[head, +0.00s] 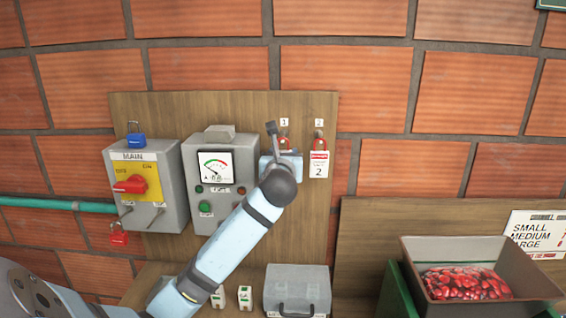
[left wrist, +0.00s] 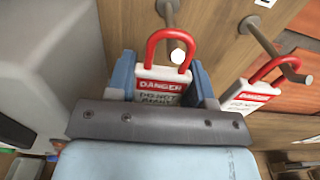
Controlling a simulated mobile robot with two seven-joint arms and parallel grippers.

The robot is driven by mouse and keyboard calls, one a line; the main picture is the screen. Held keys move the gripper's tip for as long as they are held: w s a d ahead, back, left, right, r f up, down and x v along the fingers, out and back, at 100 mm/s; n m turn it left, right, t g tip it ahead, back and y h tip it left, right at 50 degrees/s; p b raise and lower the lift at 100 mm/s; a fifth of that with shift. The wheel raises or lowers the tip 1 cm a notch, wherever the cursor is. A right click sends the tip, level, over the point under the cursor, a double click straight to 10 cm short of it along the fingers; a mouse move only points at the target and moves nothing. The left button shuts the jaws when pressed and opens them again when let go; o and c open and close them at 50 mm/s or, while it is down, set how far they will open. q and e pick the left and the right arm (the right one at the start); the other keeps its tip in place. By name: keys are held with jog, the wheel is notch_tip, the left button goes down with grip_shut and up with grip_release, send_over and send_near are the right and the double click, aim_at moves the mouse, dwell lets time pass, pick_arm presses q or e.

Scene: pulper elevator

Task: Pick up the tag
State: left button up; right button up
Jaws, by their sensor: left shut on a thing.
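A white and red DANGER tag (left wrist: 158,86) with a red shackle (left wrist: 168,45) sits between the fingers of my left gripper (left wrist: 161,78) in the left wrist view. My left gripper is shut on this tag, and its shackle is still around a metal peg (left wrist: 177,52). In the head view, my left gripper (head: 280,160) is at the board below label 1 and hides most of this tag. A second DANGER tag (head: 319,164) hangs from the peg under label 2, just right of the gripper. It also shows in the left wrist view (left wrist: 248,94).
A grey MAIN switch box (head: 170,212) and a grey meter box (head: 197,155) stand left of the gripper on the wooden board (head: 325,215). A grey case (head: 298,287) sits below. A bin (head: 528,285) of red items is at the lower right.

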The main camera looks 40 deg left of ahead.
jog(key=shift+r, duration=0.1)
pick_arm(q)
jog(key=shift+r, duration=0.15)
jog(key=shift+r+b, duration=0.3)
jog(key=shift+r, duration=0.35)
jog(key=v, duration=1.8)
jog(key=shift+f, duration=0.1)
